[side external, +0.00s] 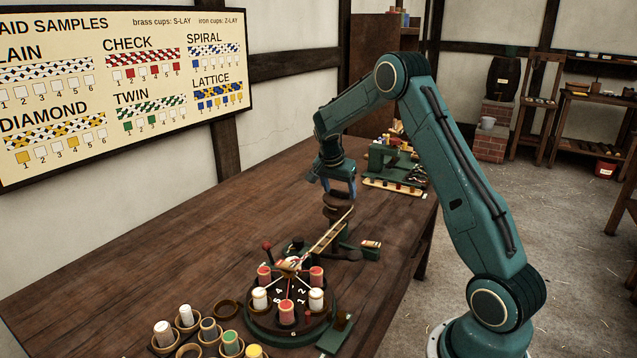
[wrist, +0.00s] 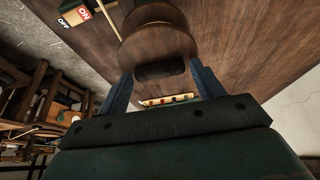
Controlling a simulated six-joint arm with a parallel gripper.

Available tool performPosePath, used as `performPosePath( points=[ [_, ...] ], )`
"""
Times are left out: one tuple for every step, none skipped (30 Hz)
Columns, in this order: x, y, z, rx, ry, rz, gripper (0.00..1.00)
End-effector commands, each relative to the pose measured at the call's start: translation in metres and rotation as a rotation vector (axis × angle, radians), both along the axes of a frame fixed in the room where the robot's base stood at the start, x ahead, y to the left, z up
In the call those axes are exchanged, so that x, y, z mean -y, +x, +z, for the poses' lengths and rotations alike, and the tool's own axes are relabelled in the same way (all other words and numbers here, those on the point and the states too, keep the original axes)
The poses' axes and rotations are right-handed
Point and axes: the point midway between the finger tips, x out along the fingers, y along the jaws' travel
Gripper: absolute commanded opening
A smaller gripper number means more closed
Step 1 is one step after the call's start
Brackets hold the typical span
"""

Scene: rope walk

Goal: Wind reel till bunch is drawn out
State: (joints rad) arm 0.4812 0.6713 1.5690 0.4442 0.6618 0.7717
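The wooden reel (side external: 338,212) stands on a green stand on the bench, and its discs show in the wrist view (wrist: 158,42). My gripper (side external: 338,190) points down over the reel. A braid (side external: 328,238) runs slanting from the reel down to the round braiding stand (side external: 262,325). Several red and white bobbins ring this stand, and their strands meet at its centre. I cannot make out the bunch clearly.
Several bobbins in cups (side external: 190,345) stand at the front left. An ON/OFF plate (wrist: 78,14) is beside the reel. A green machine (side external: 385,160) and a rack (side external: 395,187) stand farther back. The left of the bench is clear. A sample board (side external: 120,90) hangs on the wall.

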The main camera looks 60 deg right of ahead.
Motion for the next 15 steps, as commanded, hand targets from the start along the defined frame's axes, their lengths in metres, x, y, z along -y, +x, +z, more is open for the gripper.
performPosePath(
  points=[
    [0.0000, 0.0000, 0.0001, 0.000, 0.000, 0.000, 0.57],
    [0.0000, 0.0000, 0.0001, 0.000, 0.000, 0.000, 0.51],
    [0.0000, 0.0000, 0.0001, 0.000, 0.000, 0.000, 0.43],
    [-0.0001, 0.0000, 0.0002, 0.000, 0.000, 0.000, 0.37],
    [-0.0001, -0.0001, 0.0002, 0.000, 0.000, 0.000, 0.33],
    [-0.0001, -0.0001, 0.0002, 0.000, 0.000, 0.000, 0.33],
    [-0.0001, -0.0001, 0.0002, 0.000, 0.000, 0.000, 0.34],
    [-0.0001, -0.0001, 0.0003, 0.000, 0.000, 0.001, 0.34],
    [-0.0001, -0.0001, 0.0003, 0.000, 0.000, 0.002, 0.34],
    [-0.0001, -0.0001, 0.0003, -0.001, 0.000, 0.004, 0.34],
    [0.0000, -0.0001, 0.0003, 0.000, 0.000, 0.007, 0.34],
    [-0.0001, -0.0002, 0.0004, 0.000, 0.000, 0.012, 0.34],
    [-0.0001, -0.0002, 0.0004, 0.000, 0.000, 0.017, 0.34],
    [-0.0001, -0.0003, 0.0004, 0.000, 0.000, 0.023, 0.34],
    [-0.0001, -0.0005, 0.0004, -0.001, 0.000, 0.033, 0.34]
  ],
)
